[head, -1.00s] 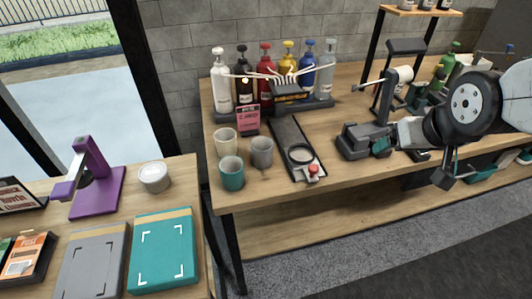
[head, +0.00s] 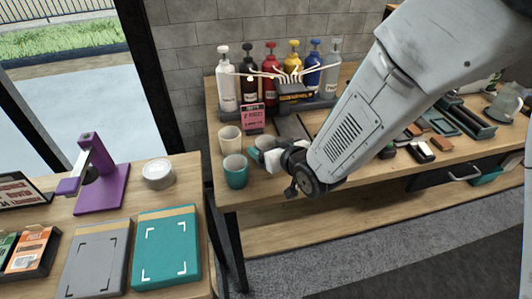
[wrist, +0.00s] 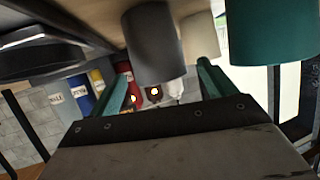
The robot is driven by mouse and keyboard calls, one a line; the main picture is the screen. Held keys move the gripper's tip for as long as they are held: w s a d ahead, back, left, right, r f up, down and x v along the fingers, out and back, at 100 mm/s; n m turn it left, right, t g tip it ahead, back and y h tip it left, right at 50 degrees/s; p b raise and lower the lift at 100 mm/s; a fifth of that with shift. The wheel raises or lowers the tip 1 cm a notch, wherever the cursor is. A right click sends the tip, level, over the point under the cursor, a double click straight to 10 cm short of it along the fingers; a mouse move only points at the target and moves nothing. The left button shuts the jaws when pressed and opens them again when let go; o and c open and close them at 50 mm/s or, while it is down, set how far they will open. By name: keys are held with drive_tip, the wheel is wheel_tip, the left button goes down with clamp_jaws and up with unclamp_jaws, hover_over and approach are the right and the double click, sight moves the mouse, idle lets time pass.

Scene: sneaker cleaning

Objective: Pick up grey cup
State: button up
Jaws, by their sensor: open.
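The grey cup (wrist: 153,45) appears upside down in the wrist view, between and just beyond the teal fingers of my gripper (wrist: 163,74). The fingers are open, one on each side of it; I cannot tell whether either touches it. In the head view my gripper (head: 264,150) is low at the table's left front, and it and the arm hide most or all of the grey cup. The teal cup (head: 236,171) stands just left of my gripper and also shows at the right of the wrist view (wrist: 262,32). The cream cup (head: 230,140) stands behind the teal one.
A pink card box (head: 251,119) and a rack of coloured pump bottles (head: 271,62) stand behind the cups. A dark tray (head: 292,127) lies to the right, partly hidden by my arm. A separate table with a purple stand (head: 101,178) is at the left.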

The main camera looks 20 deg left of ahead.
sight(261, 143)
drive_tip(key=x, duration=0.4)
drive_tip(key=shift+w+a+f, duration=0.1)
drive_tip(key=shift+a+f, duration=0.05)
drive_tip(key=shift+f, duration=0.15)
drive_tip(key=c, duration=1)
